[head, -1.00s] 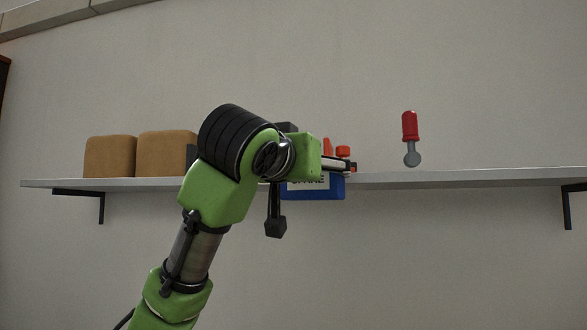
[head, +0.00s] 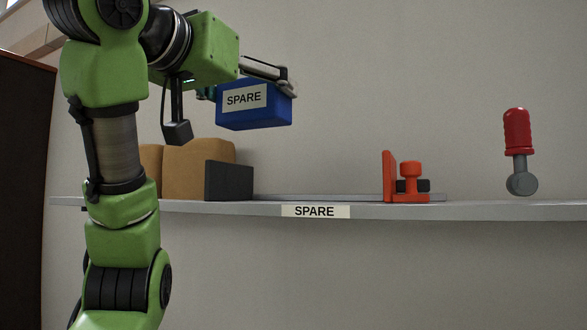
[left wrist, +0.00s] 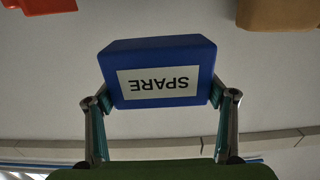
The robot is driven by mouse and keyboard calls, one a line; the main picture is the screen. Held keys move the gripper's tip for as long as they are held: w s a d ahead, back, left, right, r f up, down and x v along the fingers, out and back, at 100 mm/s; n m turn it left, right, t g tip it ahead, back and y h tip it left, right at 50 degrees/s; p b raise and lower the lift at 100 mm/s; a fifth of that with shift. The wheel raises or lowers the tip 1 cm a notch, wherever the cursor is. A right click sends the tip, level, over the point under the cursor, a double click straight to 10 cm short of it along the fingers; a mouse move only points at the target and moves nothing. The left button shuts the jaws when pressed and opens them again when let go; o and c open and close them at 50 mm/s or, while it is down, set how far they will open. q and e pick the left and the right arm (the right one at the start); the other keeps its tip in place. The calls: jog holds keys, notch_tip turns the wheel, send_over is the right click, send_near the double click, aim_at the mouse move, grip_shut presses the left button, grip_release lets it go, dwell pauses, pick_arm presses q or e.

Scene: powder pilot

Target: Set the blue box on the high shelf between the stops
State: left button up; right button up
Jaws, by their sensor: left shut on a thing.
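The blue box (head: 255,108) with a white SPARE label is held in the air above the shelf, in front of the wall. My left gripper (head: 283,80) is shut on it; in the left wrist view both fingers (left wrist: 160,105) press its sides and the label appears upside down. The high shelf (head: 450,211) carries a SPARE label (head: 315,211) on its front edge. A dark grey block stop (head: 229,181) stands left of the label. An orange stop (head: 388,176) with a knob stands to the right. The box hangs above the left part of the gap. My right gripper is not in view.
Brown boxes (head: 198,168) stand left of the dark stop, partly behind my arm. A red-handled lever (head: 517,135) with a grey end is at the right. The shelf between the stops is clear, with a grey rail (head: 320,197).

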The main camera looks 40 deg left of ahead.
pick_arm(q)
jog(key=w+a+f+p, duration=0.1)
jog(key=w+f, duration=0.1)
jog(key=w, duration=0.1)
jog(key=w+a+f+p, duration=0.1)
jog(key=w+f, duration=0.2)
jog(key=w+a+f+p, duration=0.1)
jog(key=w+f, duration=0.1)
jog(key=w, duration=0.2)
jog(key=shift+a+f, duration=0.3)
jog(key=shift+w+f, duration=0.55)
jog(key=shift+f, duration=0.05)
notch_tip(320, 180, down, 2)
jog(key=shift+s, duration=0.1)
jog(key=shift+a+f, duration=0.15)
jog(key=shift+f, duration=0.35)
